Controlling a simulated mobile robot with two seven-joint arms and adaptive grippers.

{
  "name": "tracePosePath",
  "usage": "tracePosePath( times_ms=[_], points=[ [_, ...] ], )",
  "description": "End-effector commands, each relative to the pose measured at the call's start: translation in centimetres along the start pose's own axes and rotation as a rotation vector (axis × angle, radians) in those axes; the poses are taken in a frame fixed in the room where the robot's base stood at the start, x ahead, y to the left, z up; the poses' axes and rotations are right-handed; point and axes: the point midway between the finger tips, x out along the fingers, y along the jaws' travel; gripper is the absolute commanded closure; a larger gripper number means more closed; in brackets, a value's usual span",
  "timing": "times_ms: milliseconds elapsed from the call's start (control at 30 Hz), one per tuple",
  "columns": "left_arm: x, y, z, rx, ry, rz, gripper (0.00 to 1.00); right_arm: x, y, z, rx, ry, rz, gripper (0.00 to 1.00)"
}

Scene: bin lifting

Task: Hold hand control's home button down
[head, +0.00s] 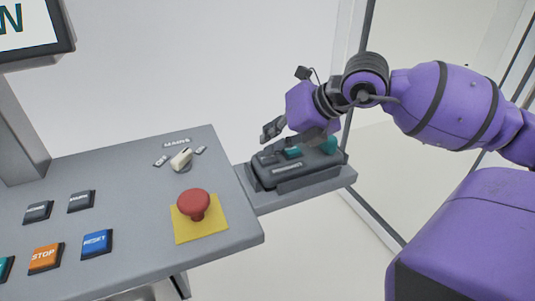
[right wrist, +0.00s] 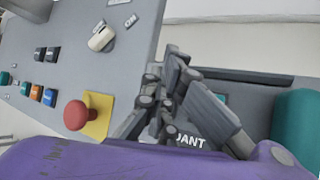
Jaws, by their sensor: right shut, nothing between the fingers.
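The hand control (head: 285,170) is a dark grey pendant lying in a cradle on a small grey shelf (head: 305,190) right of the console. It has teal buttons (head: 292,152), partly hidden by my right gripper. My right gripper (head: 268,133) is shut and empty, just over the pendant's top; I cannot tell whether it touches a button. Which button is home cannot be read. My left gripper is not in view.
The sloped console (head: 130,200) carries a red mushroom button (head: 194,203) on a yellow plate, a white mains knob (head: 181,158), an orange stop button (head: 45,258) and a blue reset button (head: 96,243). A screen (head: 30,28) stands upper left. A framed clear panel (head: 365,200) is behind the shelf.

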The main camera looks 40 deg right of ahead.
Motion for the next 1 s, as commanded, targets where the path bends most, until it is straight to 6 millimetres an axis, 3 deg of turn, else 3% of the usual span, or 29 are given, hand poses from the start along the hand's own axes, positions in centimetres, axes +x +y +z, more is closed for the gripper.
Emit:
tracePosePath(
  times_ms=[1000],
  points=[
    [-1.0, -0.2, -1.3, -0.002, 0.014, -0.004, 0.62, -2.0, 1.4, 1.5, -0.001, -0.002, 0.001, 1.00]
  ],
)
